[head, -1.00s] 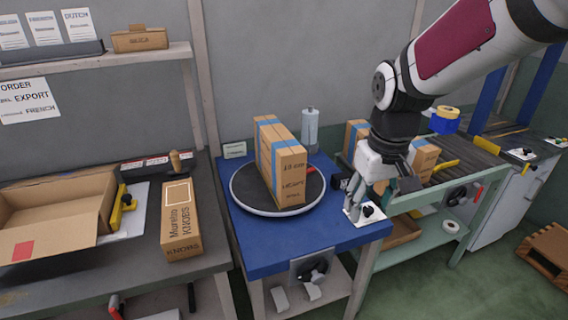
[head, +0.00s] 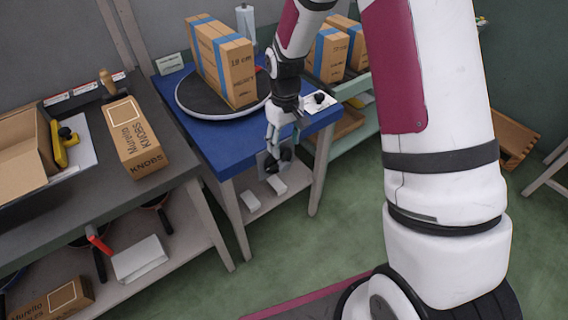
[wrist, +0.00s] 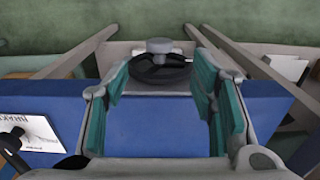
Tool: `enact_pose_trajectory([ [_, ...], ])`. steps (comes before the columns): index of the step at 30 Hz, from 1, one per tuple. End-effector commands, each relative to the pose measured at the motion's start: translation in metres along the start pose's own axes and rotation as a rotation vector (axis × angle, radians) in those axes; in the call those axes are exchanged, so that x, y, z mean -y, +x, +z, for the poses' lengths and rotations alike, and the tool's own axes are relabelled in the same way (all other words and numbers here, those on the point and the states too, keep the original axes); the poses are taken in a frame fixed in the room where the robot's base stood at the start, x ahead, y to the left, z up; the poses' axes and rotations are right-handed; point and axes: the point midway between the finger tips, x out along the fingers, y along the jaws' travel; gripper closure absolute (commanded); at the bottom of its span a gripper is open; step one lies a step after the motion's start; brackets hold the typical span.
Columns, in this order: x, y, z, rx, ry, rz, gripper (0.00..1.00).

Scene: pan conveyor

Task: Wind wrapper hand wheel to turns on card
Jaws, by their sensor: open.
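The wrapper is a blue table (head: 196,140) with a round dark turntable (head: 193,101) carrying a tall strapped carton (head: 222,62). Its black hand wheel (head: 285,157) is on the front, partly hidden by my gripper in the head view. In the wrist view the hand wheel (wrist: 128,76) shows a grey knob (wrist: 159,46) on it, seen beyond the blue edge, between and past my teal fingers. My gripper (head: 274,143) is open and empty at the front edge; its fingers also show in the wrist view (wrist: 164,92). A small card (head: 171,63) stands behind the turntable; its writing is unreadable.
A bench with a KNOBS box (head: 133,140) stands left. More strapped cartons (head: 327,54) stand on the right. Green floor (head: 290,235) is open in front.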

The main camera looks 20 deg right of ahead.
Motion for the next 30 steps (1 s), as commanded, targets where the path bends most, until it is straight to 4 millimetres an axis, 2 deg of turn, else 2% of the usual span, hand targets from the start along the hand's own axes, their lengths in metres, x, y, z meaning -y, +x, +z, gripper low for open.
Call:
enact_pose_trajectory([
  [1, 0.001, 0.012, 0.001, 0.004, 0.0, -0.001, 0.48],
  [6, 0.001, 0.046, 0.001, 0.004, 0.0, -0.001, 0.48],
  [12, 0.0, 0.075, 0.001, 0.003, 0.0, 0.0, 0.48],
  [18, 0.0, 0.089, 0.0, 0.0, 0.0, 0.0, 0.48],
  [27, 0.0, 0.09, 0.0, 0.0, 0.0, 0.001, 0.48],
  [29, 0.0, 0.09, 0.0, 0.0, 0.0, 0.0, 0.6],
  [30, 0.0, 0.09, 0.0, 0.0, 0.0, 0.0, 0.69],
])
